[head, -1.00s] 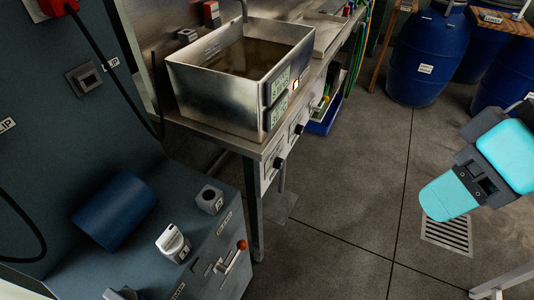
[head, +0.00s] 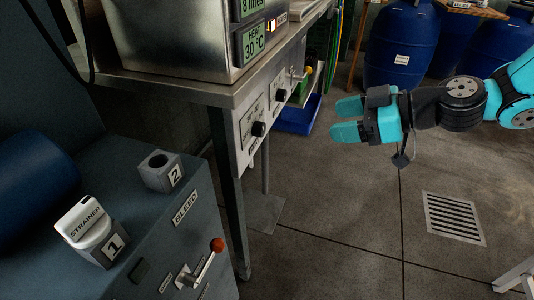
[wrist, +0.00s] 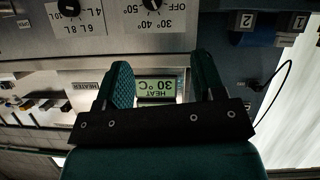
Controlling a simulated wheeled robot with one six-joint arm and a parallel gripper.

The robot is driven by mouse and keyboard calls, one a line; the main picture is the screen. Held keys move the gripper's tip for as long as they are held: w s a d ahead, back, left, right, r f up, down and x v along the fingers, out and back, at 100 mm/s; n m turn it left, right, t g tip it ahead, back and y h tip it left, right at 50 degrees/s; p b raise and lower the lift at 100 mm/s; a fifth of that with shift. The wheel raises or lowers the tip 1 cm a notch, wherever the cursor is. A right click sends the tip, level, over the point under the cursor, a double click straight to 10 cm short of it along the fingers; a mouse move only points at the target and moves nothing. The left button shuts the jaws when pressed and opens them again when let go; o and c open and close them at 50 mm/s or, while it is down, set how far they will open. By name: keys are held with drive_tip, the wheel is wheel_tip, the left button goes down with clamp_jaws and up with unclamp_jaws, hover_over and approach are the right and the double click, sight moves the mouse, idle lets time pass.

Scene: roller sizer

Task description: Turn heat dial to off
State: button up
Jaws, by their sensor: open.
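The heat dial (head: 258,129) is a black round knob on the pale front panel under the steel bench. In the wrist view, which is upside down, the heat dial (wrist: 155,3) is cut by the top edge, with OFF, 30° and 40° printed beside it. Its pointer is hard to read. The heat display (head: 253,42) reads 30 °C; it also shows between my fingers in the wrist view (wrist: 157,89). My gripper (head: 347,120) is open and empty, to the right of the dial and apart from it, fingers pointing toward the panel.
A second black dial (head: 281,95), marked in litres, sits beside the heat dial. A lever with a yellow knob (head: 308,70) lies beyond it. The steel tank (head: 165,35) stands on the bench. A blue cabinet with a red-knobbed lever (head: 217,245) is at left.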

drive_tip(key=f, duration=0.1)
approach(264, 130)
drive_tip(key=shift+t, duration=0.3)
drive_tip(key=x, duration=0.9)
drive_tip(key=shift+s+a, duration=0.1)
drive_tip(key=shift+s, duration=0.15)
drive_tip(key=c, duration=0.9)
